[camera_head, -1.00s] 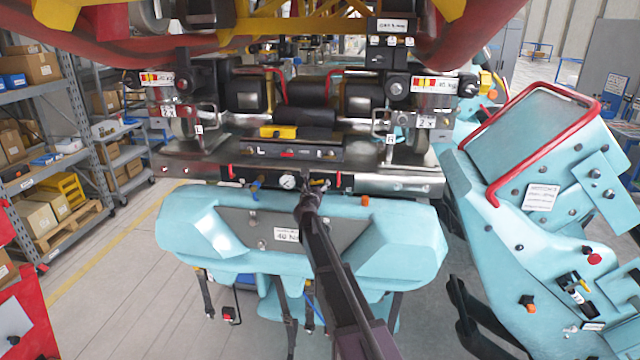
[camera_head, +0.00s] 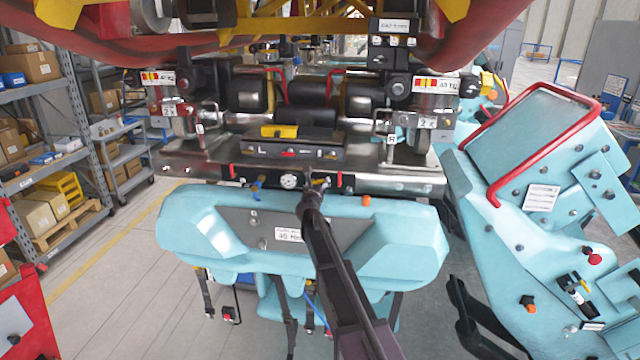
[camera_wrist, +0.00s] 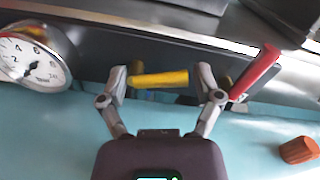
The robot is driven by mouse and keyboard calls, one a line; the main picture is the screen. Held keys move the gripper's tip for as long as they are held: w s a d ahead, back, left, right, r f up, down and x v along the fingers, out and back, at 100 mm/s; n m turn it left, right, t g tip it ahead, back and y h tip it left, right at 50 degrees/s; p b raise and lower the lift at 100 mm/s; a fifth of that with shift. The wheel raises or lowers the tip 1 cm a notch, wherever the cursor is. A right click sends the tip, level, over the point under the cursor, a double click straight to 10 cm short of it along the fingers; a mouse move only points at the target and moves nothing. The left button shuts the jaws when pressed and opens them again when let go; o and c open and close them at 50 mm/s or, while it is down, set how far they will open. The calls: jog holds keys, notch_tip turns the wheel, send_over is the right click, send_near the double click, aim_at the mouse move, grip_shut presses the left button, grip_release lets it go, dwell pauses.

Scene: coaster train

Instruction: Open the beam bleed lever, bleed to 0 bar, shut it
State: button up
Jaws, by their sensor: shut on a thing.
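The yellow bleed lever (camera_wrist: 160,79) lies roughly level across the gap between the two fingers of my gripper (camera_wrist: 163,80), in the wrist view. My gripper is shut on it, with a finger at each end. In the head view my gripper (camera_head: 312,194) is at the beam's front face, hiding most of the lever. The round white pressure gauge (camera_wrist: 32,62) is left of the lever. Its dark needle points to the lower left, below the 2; the exact reading is unclear. The gauge (camera_head: 289,182) is small in the head view.
A red handle (camera_wrist: 256,72) stands close to the right finger, and an orange knob (camera_wrist: 299,150) sits lower right. The light-blue padded part (camera_head: 190,230) lies below the beam (camera_head: 405,187). Shelving (camera_head: 50,110) stands at the left; a blue seat unit with red bar (camera_head: 545,90) is at right.

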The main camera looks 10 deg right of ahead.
jog(key=shift+d, duration=0.2)
jog(key=shift+a+r+n+p, duration=0.15)
jog(key=shift+r+n+p, duration=0.05)
jog(key=shift+n, duration=0.75)
jog(key=shift+a+r+n+p, duration=0.15)
jog(key=shift+n, duration=0.8)
jog(key=n, duration=0.3)
jog(key=shift+w+a+r+n, duration=0.1)
jog(key=shift+a+r+n, duration=0.1)
jog(key=shift+a+n, duration=0.1)
jog(key=n, duration=0.3)
jog(key=shift+w+a+r+n+p, duration=0.1)
jog(key=shift+a+r+n+p, duration=0.05)
jog(key=shift+a+n+p, duration=0.2)
jog(key=shift+w+a+n, duration=0.1)
jog(key=shift+a+n, duration=0.05)
jog(key=shift+n, duration=0.85)
jog(key=shift+a+n, duration=0.15)
jog(key=shift+n, duration=0.8)
jog(key=o, duration=0.9)
jog(key=shift+a, duration=0.1)
